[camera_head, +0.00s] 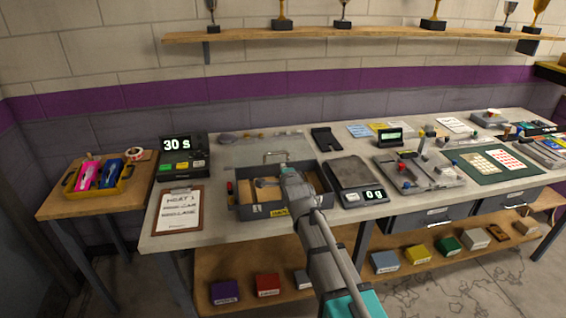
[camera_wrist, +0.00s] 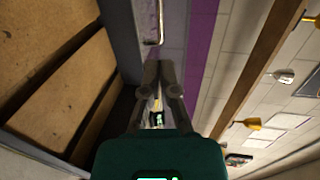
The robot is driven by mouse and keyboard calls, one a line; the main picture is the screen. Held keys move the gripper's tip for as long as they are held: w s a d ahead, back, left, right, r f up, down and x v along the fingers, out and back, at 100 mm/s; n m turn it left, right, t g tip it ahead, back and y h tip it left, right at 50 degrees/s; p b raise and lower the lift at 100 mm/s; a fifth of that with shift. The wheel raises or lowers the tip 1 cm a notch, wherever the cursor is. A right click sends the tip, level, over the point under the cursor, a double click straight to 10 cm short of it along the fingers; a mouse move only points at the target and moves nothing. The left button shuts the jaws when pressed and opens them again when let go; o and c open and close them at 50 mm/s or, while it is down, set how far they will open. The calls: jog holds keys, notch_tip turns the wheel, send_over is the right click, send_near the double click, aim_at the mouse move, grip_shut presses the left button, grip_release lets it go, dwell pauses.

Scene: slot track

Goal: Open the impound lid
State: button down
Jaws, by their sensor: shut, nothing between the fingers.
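The impound box (camera_head: 247,212) is a grey tray with brown compartments and a yellow label on its front. Its lid seems to be the clear pane (camera_head: 240,154) rising behind the box, with a metal handle (camera_head: 275,154); its exact angle is hard to read. The handle also shows in the wrist view (camera_wrist: 157,22), ahead of my fingers and apart from them. My gripper (camera_head: 287,171) is over the right part of the box, its fingers partly hidden by my arm. In the wrist view the gripper (camera_wrist: 160,68) is shut and empty, beside the brown compartments (camera_wrist: 60,55).
A scale (camera_head: 352,175) reading 0 g stands right of the box. A timer (camera_head: 182,155) showing 30 s and a clipboard (camera_head: 178,212) are at the left. A side table holds a yellow tray (camera_head: 100,190) with cars. A trophy shelf (camera_head: 370,34) runs along the wall.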

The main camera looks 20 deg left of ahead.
jog(key=shift+v, duration=1)
jog(key=shift+s, duration=0.1)
